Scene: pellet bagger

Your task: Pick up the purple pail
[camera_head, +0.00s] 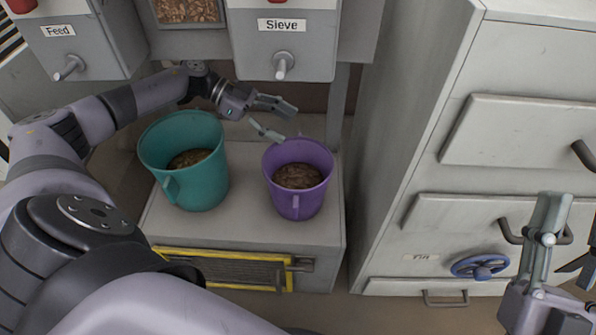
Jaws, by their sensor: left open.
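The purple pail (297,203) stands upright on a grey ledge (250,235), with brown pellets inside and its handle facing me. A teal pail (203,182), also holding brown pellets, stands to its left. My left gripper (289,124) comes in from behind the teal pail and is open and empty. Its fingers are just behind and above the purple pail's far rim; I cannot tell whether the lower finger touches it. My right gripper (562,230) is at the lower right, partly cut off by the picture edge, away from the pails.
Grey boxes labelled Feed (85,48) and Sieve (284,45) with knobs hang above the ledge. A grey cabinet (385,170) with drawers and a blue handwheel (480,266) stands close on the right. A yellow-framed grille (225,270) is below the pails.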

